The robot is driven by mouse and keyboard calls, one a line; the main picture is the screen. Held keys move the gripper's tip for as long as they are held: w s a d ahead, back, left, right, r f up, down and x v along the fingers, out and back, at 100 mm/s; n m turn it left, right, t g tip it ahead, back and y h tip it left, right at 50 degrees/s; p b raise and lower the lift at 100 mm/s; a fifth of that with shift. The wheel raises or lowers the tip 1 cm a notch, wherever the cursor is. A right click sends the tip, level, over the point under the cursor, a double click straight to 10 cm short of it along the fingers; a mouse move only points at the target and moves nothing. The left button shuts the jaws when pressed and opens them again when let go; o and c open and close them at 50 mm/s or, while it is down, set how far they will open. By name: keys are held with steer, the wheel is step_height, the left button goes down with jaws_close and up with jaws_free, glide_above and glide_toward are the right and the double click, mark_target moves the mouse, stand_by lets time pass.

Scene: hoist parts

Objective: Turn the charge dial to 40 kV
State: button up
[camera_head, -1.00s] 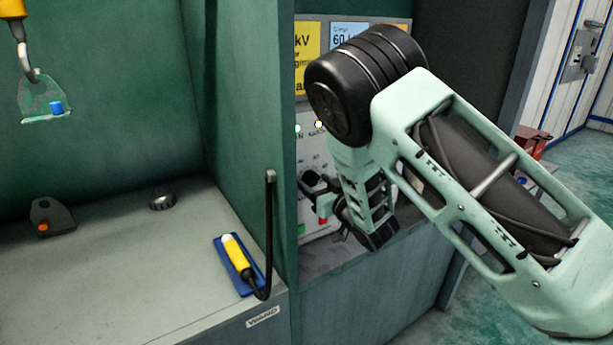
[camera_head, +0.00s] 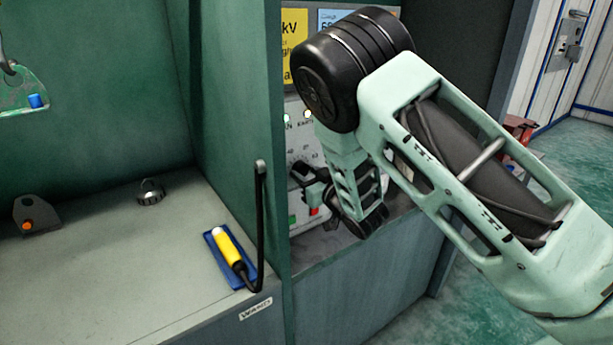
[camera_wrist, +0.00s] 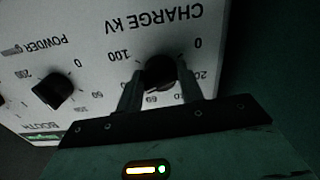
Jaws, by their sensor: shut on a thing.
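The charge dial (camera_wrist: 160,72) is a dark round knob on a pale panel, under the label CHARGE KV, which appears upside down in the wrist view. My gripper (camera_wrist: 158,90) is shut on the dial, one finger on each side of it. The scale shows 0, 100 and 60 around the knob; other marks are partly hidden by the fingers. I cannot make out the pointer. In the head view my gripper (camera_head: 308,192) is at the panel (camera_head: 299,140), and my arm hides much of the panel and the dial.
A second black knob (camera_wrist: 52,90), labelled POWDER, sits beside the dial. A green partition (camera_head: 235,130) stands left of the panel. A yellow wand (camera_head: 229,247) lies on a blue pad (camera_head: 245,278) on the bench (camera_head: 110,260). A yellow sign (camera_head: 295,27) hangs above the panel.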

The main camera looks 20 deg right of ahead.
steer(key=n+b, duration=0.3)
steer(key=n, duration=0.2)
steer(key=shift+f+b, duration=0.15)
steer(key=shift+b, duration=0.2)
steer(key=n+b, duration=0.3)
steer(key=n, duration=0.1)
steer(key=n+b, duration=0.2)
steer(key=n, duration=0.3)
steer(key=n+b, duration=0.2)
steer(key=n, duration=0.2)
steer(key=shift+r, duration=0.2)
steer(key=o, duration=1)
steer(key=shift+d, duration=0.1)
